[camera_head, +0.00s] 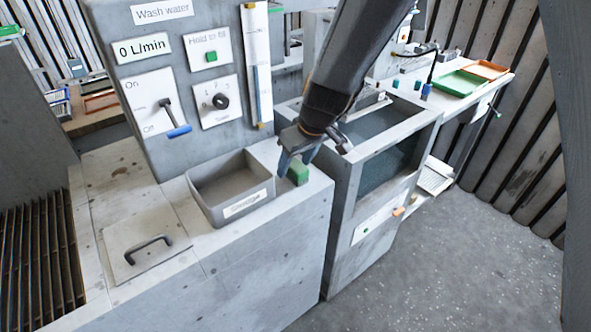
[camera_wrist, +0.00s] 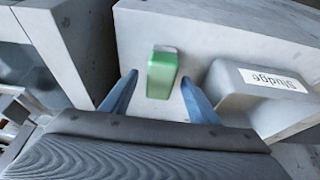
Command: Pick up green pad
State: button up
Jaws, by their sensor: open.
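The green pad (camera_head: 298,173) is a small green block on the grey countertop, just right of the sludge bin. In the wrist view the green pad (camera_wrist: 162,76) lies ahead of and between my two blue fingers. My gripper (camera_head: 296,160) is open and sits right at the pad in the head view, partly in front of it. In the wrist view my gripper (camera_wrist: 160,92) has a fingertip on each side of the pad's near end, with a gap to each. Whether the fingers touch the counter cannot be told.
The grey bin labelled "Sludge" (camera_head: 231,188) stands close left of the pad. A control panel (camera_head: 185,75) rises behind it. A lidded hatch (camera_head: 146,241) with a black handle lies left. A grey cabinet with a dark window (camera_head: 392,155) stands to the right.

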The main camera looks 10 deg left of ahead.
aim_at(295, 164)
jog(key=shift+a+f, duration=0.15)
jog(key=shift+f, duration=0.3)
jog(key=c, duration=1.2)
jog(key=shift+r+b, duration=0.3)
jog(key=shift+r, duration=4.75)
